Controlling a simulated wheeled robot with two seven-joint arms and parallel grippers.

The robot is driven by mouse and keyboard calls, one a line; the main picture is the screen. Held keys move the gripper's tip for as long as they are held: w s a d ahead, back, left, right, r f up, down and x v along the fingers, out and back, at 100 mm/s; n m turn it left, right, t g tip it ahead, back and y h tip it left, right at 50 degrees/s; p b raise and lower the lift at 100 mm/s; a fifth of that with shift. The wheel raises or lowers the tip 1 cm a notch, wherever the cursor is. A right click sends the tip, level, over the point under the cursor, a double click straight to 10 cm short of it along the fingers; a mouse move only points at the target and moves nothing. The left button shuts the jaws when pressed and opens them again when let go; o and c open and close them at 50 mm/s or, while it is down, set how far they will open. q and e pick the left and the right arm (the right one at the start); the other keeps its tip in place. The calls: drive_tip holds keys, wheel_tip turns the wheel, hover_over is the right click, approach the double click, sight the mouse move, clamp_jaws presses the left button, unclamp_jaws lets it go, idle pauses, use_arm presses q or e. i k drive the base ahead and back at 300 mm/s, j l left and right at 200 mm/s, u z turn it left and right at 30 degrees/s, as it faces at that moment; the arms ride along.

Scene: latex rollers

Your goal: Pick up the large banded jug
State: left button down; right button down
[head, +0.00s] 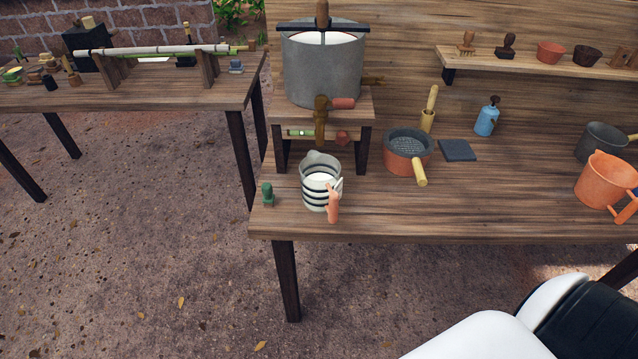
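The banded jug (314,192) stands upright near the front left corner of the wooden worktable, below the spout of a grey drum. It is pale with dark horizontal bands, and white shows inside its mouth. Its grey pouring lip is at the back left, and an orange-pink handle (333,204) faces the front right. Neither of my grippers is in view. Only a white and black part of my own body shows at the lower right, well apart from the jug.
The grey drum (322,72) stands on a small wooden stand (365,106) behind the jug. A small green object (268,194) is left of it. A sieve pot (402,161) is to the right, and an orange jug (604,181) is farther right. Bare tabletop lies between (480,205).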

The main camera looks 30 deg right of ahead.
sight(322, 185)
drive_tip(key=z, duration=2.65)
drive_tip(key=u, duration=0.4)
drive_tip(key=k+u, duration=0.1)
drive_tip(key=u, duration=0.7)
drive_tip(key=k+j+u, duration=0.1)
drive_tip(key=u, duration=0.3)
drive_tip(key=i+j+z, duration=0.55)
drive_tip(key=i+j, duration=0.15)
drive_tip(key=i+l, duration=0.15)
